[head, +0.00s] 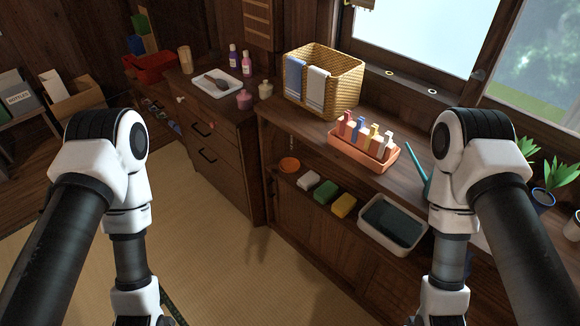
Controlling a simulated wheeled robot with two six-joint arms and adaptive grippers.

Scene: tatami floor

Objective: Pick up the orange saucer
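The orange saucer (289,165) lies on the lower shelf of the wooden counter, at the shelf's left end in the head view. It looks flat and small, and nothing rests on it that I can see. My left arm comes down the left side of the picture and my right arm down the right side. Both arms point downward at the lower picture edge, well apart from the saucer. Both grippers are outside the picture.
Right of the saucer on the lower shelf are a white block (308,181), a green sponge (325,192), a yellow sponge (343,205) and a grey basin (392,226). The counter top above carries a wicker basket (340,72) and an orange bottle tray (350,151). The tatami floor (235,262) in front is clear.

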